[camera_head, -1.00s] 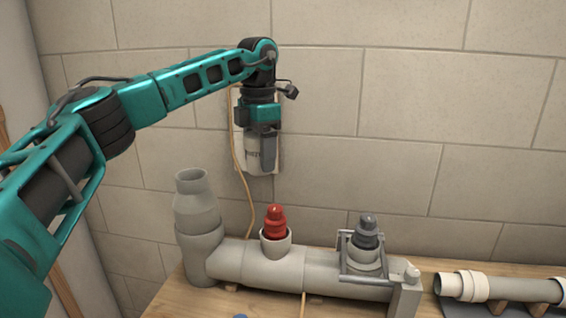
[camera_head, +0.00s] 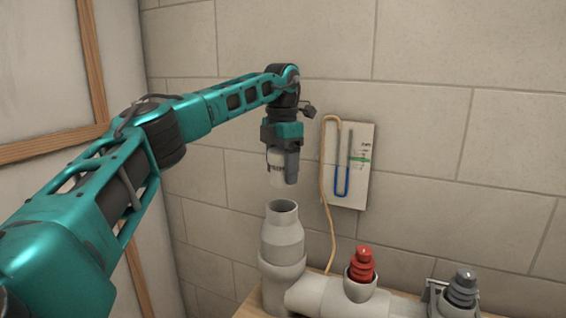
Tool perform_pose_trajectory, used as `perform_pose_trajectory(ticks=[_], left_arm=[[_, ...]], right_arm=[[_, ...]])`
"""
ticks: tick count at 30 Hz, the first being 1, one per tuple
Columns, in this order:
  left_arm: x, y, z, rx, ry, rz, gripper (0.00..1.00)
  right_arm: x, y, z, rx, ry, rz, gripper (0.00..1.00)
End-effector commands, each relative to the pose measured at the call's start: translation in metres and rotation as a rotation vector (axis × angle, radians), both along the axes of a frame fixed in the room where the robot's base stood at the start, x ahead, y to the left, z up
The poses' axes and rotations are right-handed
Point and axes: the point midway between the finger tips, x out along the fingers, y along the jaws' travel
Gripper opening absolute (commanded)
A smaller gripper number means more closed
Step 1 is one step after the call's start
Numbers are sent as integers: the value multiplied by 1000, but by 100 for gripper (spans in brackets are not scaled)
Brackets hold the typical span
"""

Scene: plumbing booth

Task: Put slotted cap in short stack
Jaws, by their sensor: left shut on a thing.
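My left gripper (camera_head: 283,170) points down and is shut on the slotted cap (camera_head: 275,180), a whitish piece with dark slots near its lower end. The gripper's dark finger partly hides the cap. The short stack (camera_head: 282,245) is a grey upright pipe with a narrower open top. In the picture the cap is just above the stack's mouth, with a gap between them. I cannot tell how well they line up in depth. My right gripper is out of view.
A red stepped plug (camera_head: 362,264) sits in a branch of the grey horizontal pipe (camera_head: 318,295). A dark grey plug (camera_head: 463,287) stands farther right inside a metal frame. A gauge board (camera_head: 351,165) with a blue U-tube hangs on the tiled wall, with a tan hose beside it.

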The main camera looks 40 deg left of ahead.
Motion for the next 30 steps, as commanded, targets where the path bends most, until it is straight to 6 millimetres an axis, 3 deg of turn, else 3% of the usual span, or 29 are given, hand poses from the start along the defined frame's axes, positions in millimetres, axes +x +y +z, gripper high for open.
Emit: perform_pose_trajectory(ticks=[30], left_arm=[[0, 0, -62, -1, 0, 0, 35]], right_arm=[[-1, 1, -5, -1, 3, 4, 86]])
